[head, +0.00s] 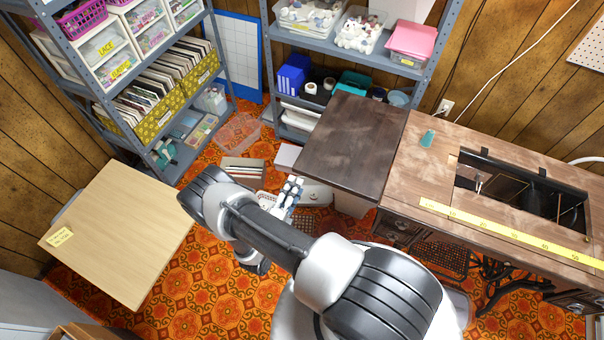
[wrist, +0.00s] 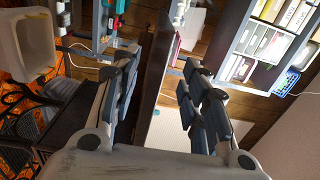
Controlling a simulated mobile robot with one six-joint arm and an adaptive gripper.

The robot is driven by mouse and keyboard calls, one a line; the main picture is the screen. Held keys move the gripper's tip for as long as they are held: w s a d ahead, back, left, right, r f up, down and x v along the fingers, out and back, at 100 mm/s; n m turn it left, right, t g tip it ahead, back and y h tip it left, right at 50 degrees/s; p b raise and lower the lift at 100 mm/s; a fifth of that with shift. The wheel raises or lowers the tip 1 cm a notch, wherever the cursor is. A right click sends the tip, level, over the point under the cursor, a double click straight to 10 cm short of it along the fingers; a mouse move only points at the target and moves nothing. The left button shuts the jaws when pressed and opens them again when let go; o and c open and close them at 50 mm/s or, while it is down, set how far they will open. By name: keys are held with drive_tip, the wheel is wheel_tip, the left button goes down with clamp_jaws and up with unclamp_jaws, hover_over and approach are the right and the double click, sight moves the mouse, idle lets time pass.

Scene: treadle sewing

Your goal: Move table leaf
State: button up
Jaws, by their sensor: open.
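The table leaf (head: 352,148) is a dark brown wooden panel. In the head view it lies flat and raised, against the left end of the sewing table (head: 415,185). My gripper (head: 291,187) is at the leaf's near left corner. In the wrist view the leaf (wrist: 156,75) shows as a dark band between the two spread fingers of my gripper (wrist: 165,90). The jaws are open, with a finger on each side of the band and gaps visible. Whether a fingertip touches the leaf cannot be told.
The sewing table has an open well (head: 515,190) and a yellow ruler (head: 500,232) along its front. A pale wooden table (head: 120,235) stands at left. Loaded shelves (head: 340,45) stand behind the leaf. A low box (head: 243,168) stands left of the leaf. Patterned floor lies between the tables.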

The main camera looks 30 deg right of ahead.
sight(302, 174)
drive_tip(key=b+x, duration=0.1)
drive_tip(key=x, duration=0.5)
drive_tip(key=shift+w+d, duration=0.25)
drive_tip(key=shift+d, duration=0.1)
drive_tip(key=shift+c, duration=0.6)
clamp_jaws()
